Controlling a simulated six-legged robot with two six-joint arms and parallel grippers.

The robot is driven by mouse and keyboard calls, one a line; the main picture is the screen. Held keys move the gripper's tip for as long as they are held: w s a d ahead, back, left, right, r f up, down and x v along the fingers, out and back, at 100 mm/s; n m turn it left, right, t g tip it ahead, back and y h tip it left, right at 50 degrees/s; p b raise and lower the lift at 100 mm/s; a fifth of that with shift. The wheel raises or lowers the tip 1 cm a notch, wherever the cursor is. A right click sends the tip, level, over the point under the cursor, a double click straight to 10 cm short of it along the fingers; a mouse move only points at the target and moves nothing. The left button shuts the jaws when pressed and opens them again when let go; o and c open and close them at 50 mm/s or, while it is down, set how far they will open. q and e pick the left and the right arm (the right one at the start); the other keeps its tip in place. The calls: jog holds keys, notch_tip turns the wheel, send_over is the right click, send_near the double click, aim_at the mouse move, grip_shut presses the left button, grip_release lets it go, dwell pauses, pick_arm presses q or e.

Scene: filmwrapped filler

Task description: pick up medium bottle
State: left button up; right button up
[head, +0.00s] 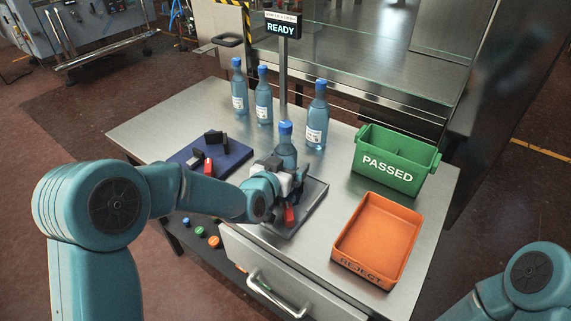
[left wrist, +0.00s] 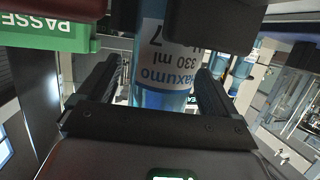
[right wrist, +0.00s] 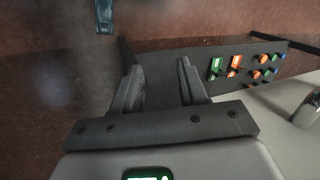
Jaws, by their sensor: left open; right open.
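A blue bottle with a blue cap (head: 286,128) stands upright on a grey plate (head: 312,204). My left gripper (head: 287,176) is at this bottle, partly covering its lower part. In the left wrist view, its label (left wrist: 167,55) reads 330 ml, and the bottle is between the two open fingers (left wrist: 153,85). I cannot tell whether they touch it. Other blue bottles stand behind: one at the back left (head: 238,92), one beside it (head: 263,100), and a larger one (head: 317,118) nearer the green bin. My right gripper (right wrist: 160,82) is open and empty.
A green PASSED bin (head: 400,153) and an orange REJECT tray (head: 372,240) are on the table's right. A sign post (head: 283,70) rises behind the bottles. A drawer handle (head: 275,295) sticks out in front.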

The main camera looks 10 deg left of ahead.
aim_at(282, 131)
pick_arm(q)
jog(key=shift+r, duration=0.1)
jog(key=c, duration=1.5)
notch_tip(282, 131, up, 11)
jog(key=shift+f+p, duration=0.1)
jog(key=shift+p, duration=0.5)
notch_tip(282, 131, up, 8)
jog(key=p, duration=0.3)
jog(key=shift+p, duration=0.3)
jog(key=shift+r+p, duration=0.3)
jog(key=shift+r, duration=0.25)
jog(key=shift+s, duration=0.1)
